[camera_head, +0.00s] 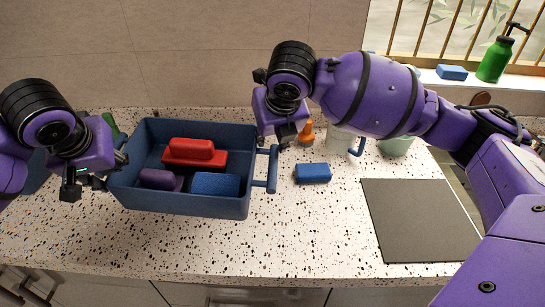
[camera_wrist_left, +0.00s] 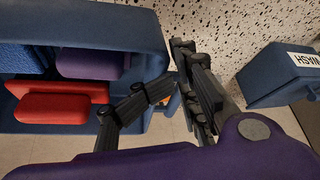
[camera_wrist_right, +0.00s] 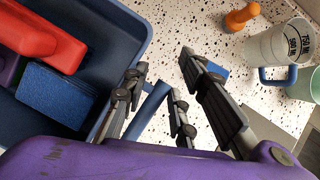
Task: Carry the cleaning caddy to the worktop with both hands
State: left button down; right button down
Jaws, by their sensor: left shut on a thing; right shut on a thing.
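The dark blue cleaning caddy (camera_head: 185,205) is over the speckled worktop (camera_head: 290,235) in the head view; whether its base touches is unclear. It holds a red block with a raised grip (camera_head: 192,150), a purple block (camera_head: 160,180) and a blue sponge (camera_head: 215,185). My left gripper (camera_head: 85,182) is shut on the caddy's left handle, mostly hidden by the fingers. My right gripper (camera_head: 275,138) is shut on the right handle (camera_head: 271,170). Its fingers stand either side of the blue bar in the right wrist view (camera_wrist_right: 152,108).
Right of the caddy lie a blue sponge (camera_head: 313,173), an orange bottle (camera_head: 306,132), a pale measuring cup (camera_wrist_right: 280,45) and a grey board (camera_head: 420,220). A blue bin labelled WASH (camera_wrist_left: 280,75) is beside the left gripper. The worktop front is clear.

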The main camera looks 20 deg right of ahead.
aim_at(284, 220)
jog(key=k+l, duration=0.1)
jog(key=l, duration=0.25)
jog(key=k+l, duration=0.1)
jog(key=l, duration=0.3)
jog(key=k+l, duration=0.1)
jog(key=l, duration=0.25)
jog(key=k, duration=0.5)
jog(key=l+u, duration=0.05)
